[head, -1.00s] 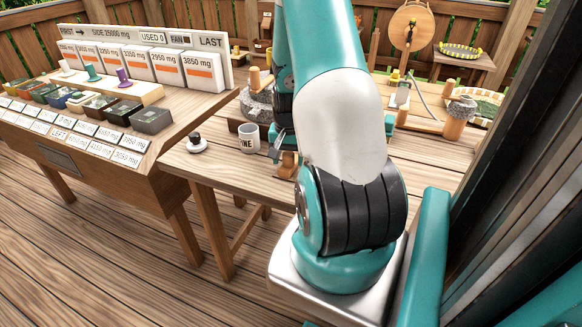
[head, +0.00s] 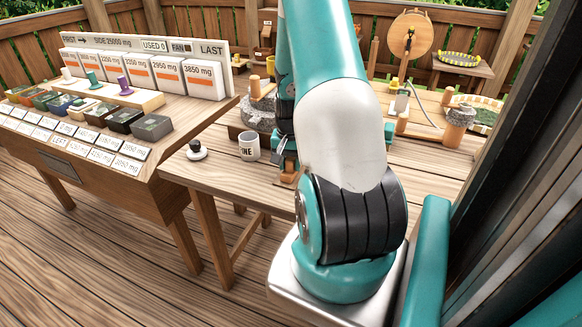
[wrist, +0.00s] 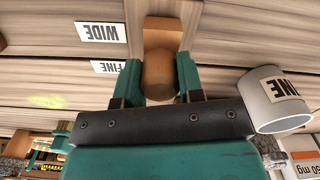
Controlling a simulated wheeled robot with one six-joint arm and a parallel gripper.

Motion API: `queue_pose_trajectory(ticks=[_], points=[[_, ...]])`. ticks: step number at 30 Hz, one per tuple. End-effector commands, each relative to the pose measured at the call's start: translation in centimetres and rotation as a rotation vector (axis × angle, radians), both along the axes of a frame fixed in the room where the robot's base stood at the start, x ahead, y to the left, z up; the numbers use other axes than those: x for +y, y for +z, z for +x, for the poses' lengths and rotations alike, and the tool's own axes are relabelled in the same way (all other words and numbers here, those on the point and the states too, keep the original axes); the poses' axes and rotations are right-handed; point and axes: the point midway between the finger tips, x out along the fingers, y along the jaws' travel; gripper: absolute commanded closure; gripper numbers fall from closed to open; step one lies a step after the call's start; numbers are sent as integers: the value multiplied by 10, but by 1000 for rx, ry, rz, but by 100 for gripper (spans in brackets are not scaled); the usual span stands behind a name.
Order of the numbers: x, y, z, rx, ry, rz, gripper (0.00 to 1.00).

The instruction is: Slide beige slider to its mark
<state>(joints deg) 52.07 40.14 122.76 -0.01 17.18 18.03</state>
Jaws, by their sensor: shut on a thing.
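The beige slider, a wooden block with a rounded knob, shows in the wrist view (wrist: 158,68). My gripper (wrist: 158,84) is shut on its knob, with one green finger on each side. A white label reading WIDE (wrist: 101,31) and another reading FINE (wrist: 109,66) lie on the wood to the left of the slider in the wrist view. In the head view my arm hides most of the gripper and the slider. I cannot tell from these frames how the slider sits against its mark.
A white mug (head: 249,147) stands close beside my gripper; it also shows in the wrist view (wrist: 274,100). A black knob on a white disc (head: 197,150) sits near the table's left edge.

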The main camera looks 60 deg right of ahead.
Motion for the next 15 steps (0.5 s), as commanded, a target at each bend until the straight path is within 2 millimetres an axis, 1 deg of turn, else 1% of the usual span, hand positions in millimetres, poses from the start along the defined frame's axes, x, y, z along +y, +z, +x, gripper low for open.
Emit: queue_pose_trajectory(ticks=[15], points=[[-22,0,2,-2,-1,-3,89]])
